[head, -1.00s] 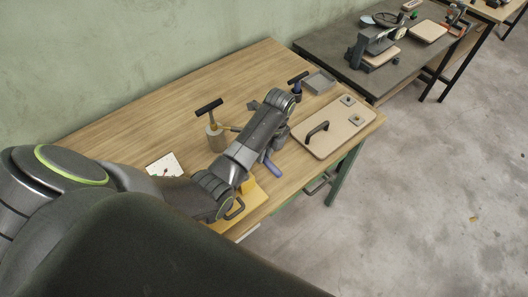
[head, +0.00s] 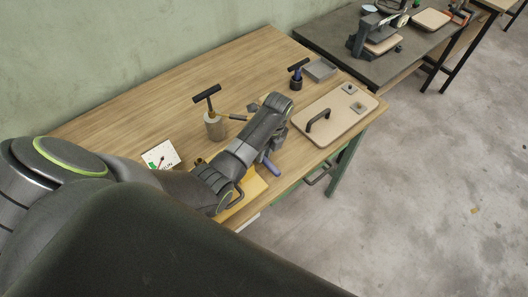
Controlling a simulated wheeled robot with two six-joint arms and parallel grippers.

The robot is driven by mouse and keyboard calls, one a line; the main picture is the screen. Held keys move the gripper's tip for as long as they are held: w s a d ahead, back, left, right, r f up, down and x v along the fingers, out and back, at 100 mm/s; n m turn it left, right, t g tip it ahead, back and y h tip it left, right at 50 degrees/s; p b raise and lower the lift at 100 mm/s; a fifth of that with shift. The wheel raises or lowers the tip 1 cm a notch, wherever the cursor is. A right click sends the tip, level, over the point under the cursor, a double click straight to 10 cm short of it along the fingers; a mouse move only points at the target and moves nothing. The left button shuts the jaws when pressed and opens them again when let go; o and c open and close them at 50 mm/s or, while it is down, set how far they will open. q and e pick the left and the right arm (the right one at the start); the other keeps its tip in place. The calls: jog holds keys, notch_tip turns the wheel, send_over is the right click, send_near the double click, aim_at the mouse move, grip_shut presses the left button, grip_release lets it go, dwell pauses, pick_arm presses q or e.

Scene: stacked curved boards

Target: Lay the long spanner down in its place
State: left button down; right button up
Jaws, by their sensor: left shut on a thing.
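My left gripper (head: 277,138) is over the right part of the wooden workbench, close to the board with the black handle. A blue bar (head: 271,168) sticks out below and in front of it, seemingly the long spanner held in its jaws. The rest of the spanner and the fingertips are mostly hidden by my wrist. I cannot tell whether the spanner touches the bench. No place for it is clearly visible. My right gripper is not in view.
The board (head: 345,119) lies at the right edge. Yellow pieces sit under my forearm.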

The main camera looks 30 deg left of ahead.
pick_arm(q)
jog(key=shift+f+b, duration=0.3)
jog(key=shift+f, duration=0.3)
jog(key=shift+s+f, duration=0.2)
jog(key=shift+f, duration=0.05)
